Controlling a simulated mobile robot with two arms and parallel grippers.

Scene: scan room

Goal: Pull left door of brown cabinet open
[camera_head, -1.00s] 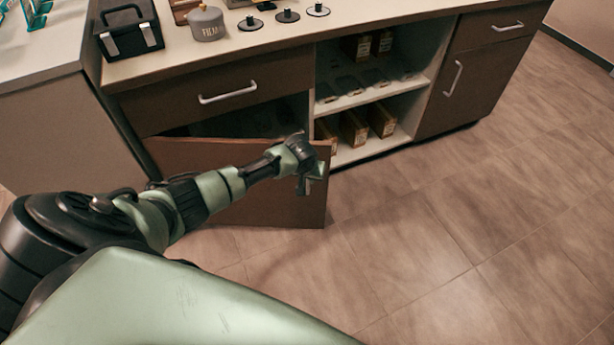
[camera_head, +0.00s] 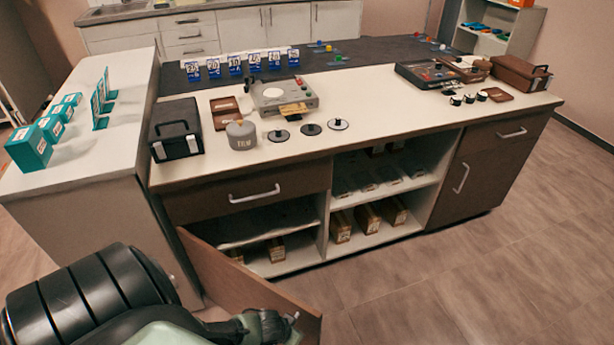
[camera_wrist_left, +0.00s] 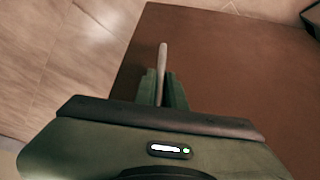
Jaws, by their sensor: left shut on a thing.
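The brown cabinet (camera_head: 180,208) stands in the middle of the head view. Its left door (camera_head: 222,278) is swung well open toward me, showing shelves with small boxes behind it. In the left wrist view the door's brown face (camera_wrist_left: 225,65) fills the right side. My left gripper (camera_wrist_left: 163,92) is shut on the door's pale handle (camera_wrist_left: 162,58), which sticks out between the fingers. In the head view my left arm comes in at the bottom left and its hand (camera_head: 265,325) is at the door's outer edge; the fingers are hidden there. My right gripper is not in view.
A white side counter (camera_head: 110,120) with teal boxes stands at the left, close to the door's hinge side. The countertop holds a black case (camera_head: 176,130), a grey film can (camera_head: 241,135) and several other items. Open floor (camera_head: 450,280) lies at the right front.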

